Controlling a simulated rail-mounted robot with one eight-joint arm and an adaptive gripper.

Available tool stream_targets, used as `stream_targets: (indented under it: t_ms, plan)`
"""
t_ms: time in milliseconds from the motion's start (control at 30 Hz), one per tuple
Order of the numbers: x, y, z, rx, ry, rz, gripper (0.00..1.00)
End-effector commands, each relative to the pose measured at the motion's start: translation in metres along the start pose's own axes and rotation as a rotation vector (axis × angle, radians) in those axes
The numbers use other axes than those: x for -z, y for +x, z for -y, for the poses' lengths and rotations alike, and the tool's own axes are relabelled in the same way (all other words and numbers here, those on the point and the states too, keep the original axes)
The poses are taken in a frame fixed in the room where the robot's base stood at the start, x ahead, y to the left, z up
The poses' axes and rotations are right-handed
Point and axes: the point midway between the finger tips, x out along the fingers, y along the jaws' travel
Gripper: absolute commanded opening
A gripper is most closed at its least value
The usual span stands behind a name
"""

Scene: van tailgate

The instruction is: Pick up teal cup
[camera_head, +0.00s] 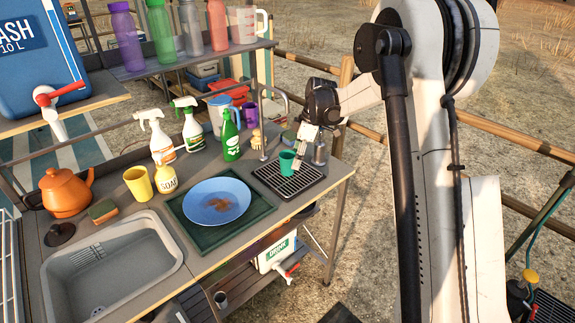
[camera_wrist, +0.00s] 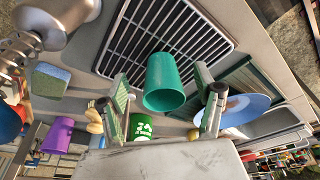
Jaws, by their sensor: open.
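The teal cup (camera_head: 286,161) stands on the dark drip grate (camera_head: 268,181) at the right end of the counter. In the wrist view the teal cup (camera_wrist: 165,84) is near the middle of the picture, with its rim facing the camera. My gripper (camera_head: 301,160) is just to the right of the cup in the head view. In the wrist view my gripper (camera_wrist: 168,104) is open, with one finger on each side of the cup. Gaps show between the fingers and the cup; I cannot tell how deep the cup is between them.
A blue plate (camera_head: 216,201) lies on a green tray (camera_head: 178,206) left of the grate. A green soap bottle (camera_head: 231,137) and a metal dispenser (camera_head: 320,150) stand near the cup. A sponge (camera_wrist: 50,82) lies close by. A sink (camera_head: 64,292) and yellow cup (camera_head: 138,183) are farther left.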

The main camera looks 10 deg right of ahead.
Motion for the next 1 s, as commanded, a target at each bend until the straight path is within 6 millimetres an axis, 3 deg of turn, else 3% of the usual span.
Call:
stream_targets:
  t_ms: [167, 333, 600, 1000]
  plan:
    - [0.026, 0.010, 0.000, 0.001, -0.003, 0.000, 0.65]
    - [0.023, 0.034, 0.000, 0.000, -0.002, 0.000, 0.65]
    - [0.023, 0.037, 0.000, 0.000, -0.001, 0.000, 0.64]
    - [0.023, 0.036, 0.000, 0.000, -0.001, 0.000, 0.12]
